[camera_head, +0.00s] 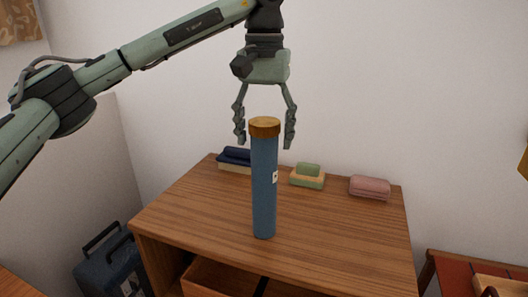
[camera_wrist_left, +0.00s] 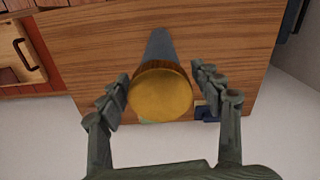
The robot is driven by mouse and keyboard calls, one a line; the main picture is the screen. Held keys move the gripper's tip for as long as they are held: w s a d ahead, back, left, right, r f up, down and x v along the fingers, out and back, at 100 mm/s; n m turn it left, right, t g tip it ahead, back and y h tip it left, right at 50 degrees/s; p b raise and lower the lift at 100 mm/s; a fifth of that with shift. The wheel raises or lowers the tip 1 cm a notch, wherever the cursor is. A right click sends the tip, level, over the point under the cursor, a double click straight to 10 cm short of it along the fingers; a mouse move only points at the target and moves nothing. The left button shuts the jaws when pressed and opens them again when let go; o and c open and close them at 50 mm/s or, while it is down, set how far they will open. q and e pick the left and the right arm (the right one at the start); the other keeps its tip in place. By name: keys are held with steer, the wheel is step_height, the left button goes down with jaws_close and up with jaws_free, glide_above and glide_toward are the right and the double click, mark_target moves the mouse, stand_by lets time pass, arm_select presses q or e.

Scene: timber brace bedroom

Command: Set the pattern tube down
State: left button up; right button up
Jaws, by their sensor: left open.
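The pattern tube (camera_head: 264,190) is a tall blue cylinder with a brown-gold cap and a small white label. It stands upright on the wooden dresser top (camera_head: 340,225). My left gripper (camera_head: 266,142) is open above and around the cap, one finger on each side, with visible gaps between fingers and cap. In the left wrist view, the round cap (camera_wrist_left: 161,93) lies between the open fingers (camera_wrist_left: 163,95), and part of the blue body shows beyond it. My right gripper is not in view.
A dark blue folded bundle (camera_head: 236,158), a green and tan stack (camera_head: 307,176) and a pink folded bundle (camera_head: 370,187) lie along the dresser's back. An open drawer (camera_head: 215,279) shows below the front edge. A dark blue case (camera_head: 112,268) stands at left.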

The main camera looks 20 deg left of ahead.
mark_target(265, 121)
arm_select(q)
step_height(265, 121, up, 4)
steer(key=shift+r, duration=0.1)
step_height(265, 121, up, 2)
steer(key=shift+r+p, duration=0.2)
steer(key=shift+p, duration=0.3)
steer(key=shift+r, duration=0.4)
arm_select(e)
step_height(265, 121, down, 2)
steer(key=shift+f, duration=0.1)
arm_select(q)
steer(key=shift+s+f, duration=0.1)
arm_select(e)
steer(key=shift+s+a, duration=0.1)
